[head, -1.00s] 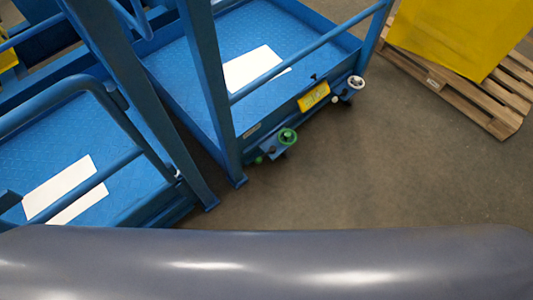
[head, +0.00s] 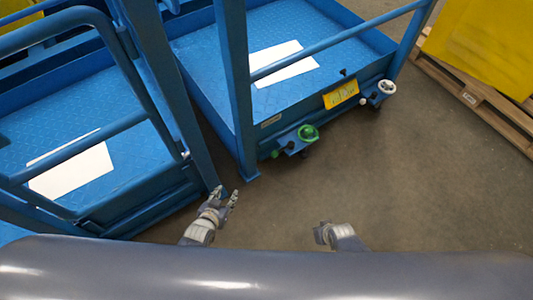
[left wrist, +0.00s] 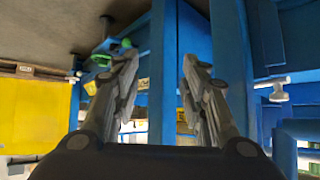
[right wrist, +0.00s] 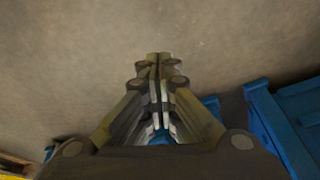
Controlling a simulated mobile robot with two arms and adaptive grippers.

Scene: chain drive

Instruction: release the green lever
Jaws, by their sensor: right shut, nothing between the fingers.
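The green lever (head: 308,133) is a round green handle on a blue bracket at the near corner of the blue cart. A small green knob (head: 275,154) sits at the bracket's left end. Green parts of this bracket also show in the left wrist view (left wrist: 102,60), beyond the left finger. My left gripper (head: 226,196) is open and empty, in front of the cart's corner post, below and left of the lever and apart from it. My right gripper (head: 322,233) is shut and empty above the floor, below the lever in the picture. In the right wrist view its fingers (right wrist: 158,60) meet.
A white wheel-like part (head: 387,87) and a yellow label (head: 341,94) are on the cart's front edge. A blue post (head: 236,90) rises left of the lever. A second blue cart (head: 150,190) stands left. A wooden pallet (head: 470,98) lies right. The floor (head: 430,190) between is clear.

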